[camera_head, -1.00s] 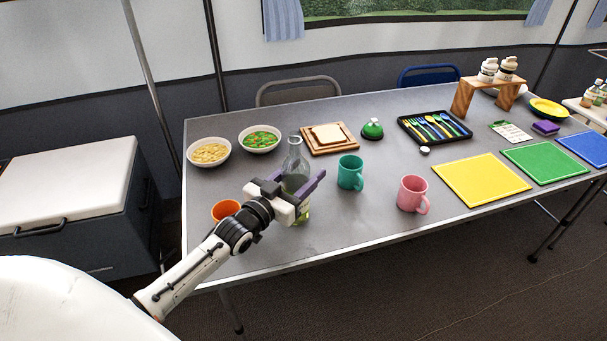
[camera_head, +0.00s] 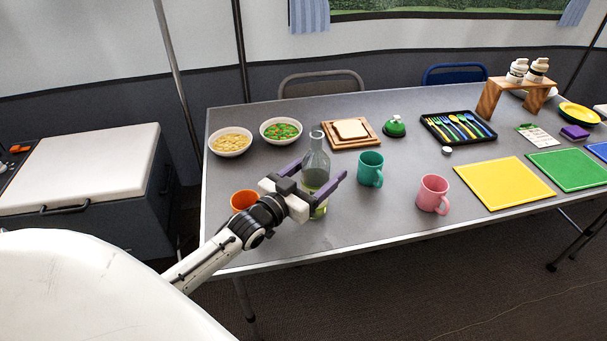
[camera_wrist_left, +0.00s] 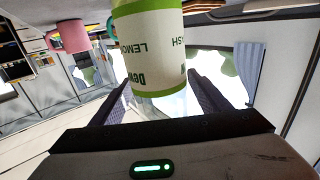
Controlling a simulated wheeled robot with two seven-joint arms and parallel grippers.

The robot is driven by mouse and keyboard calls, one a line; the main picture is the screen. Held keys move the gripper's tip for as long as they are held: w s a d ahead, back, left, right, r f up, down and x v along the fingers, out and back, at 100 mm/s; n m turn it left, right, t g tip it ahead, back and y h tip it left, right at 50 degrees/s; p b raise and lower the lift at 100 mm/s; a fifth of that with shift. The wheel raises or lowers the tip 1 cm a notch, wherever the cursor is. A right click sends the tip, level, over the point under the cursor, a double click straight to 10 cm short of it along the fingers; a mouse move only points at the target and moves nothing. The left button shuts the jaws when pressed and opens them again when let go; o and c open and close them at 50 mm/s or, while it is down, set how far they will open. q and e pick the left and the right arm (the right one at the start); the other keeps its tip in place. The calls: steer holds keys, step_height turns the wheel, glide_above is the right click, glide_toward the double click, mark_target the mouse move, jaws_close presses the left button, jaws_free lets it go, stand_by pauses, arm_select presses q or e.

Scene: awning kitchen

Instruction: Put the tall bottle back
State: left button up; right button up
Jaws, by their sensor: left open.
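The tall bottle (camera_head: 316,160) is clear glass with a green and white label, standing upright on the grey table. I cannot tell whether a finger touches the glass. The gripper hides part of the bottle's lower body. My right gripper is not in view.
An orange cup (camera_head: 242,200) stands left of the gripper, close to my arm. A teal mug (camera_head: 369,169) and a pink mug (camera_head: 432,193) stand to the right. Two food bowls (camera_head: 230,143) and a bread board (camera_head: 367,143) lie behind. The table's front edge is near.

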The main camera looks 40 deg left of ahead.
mark_target(307, 181)
arm_select(q)
steer(key=s, duration=1)
steer(key=shift+s+a, duration=0.3)
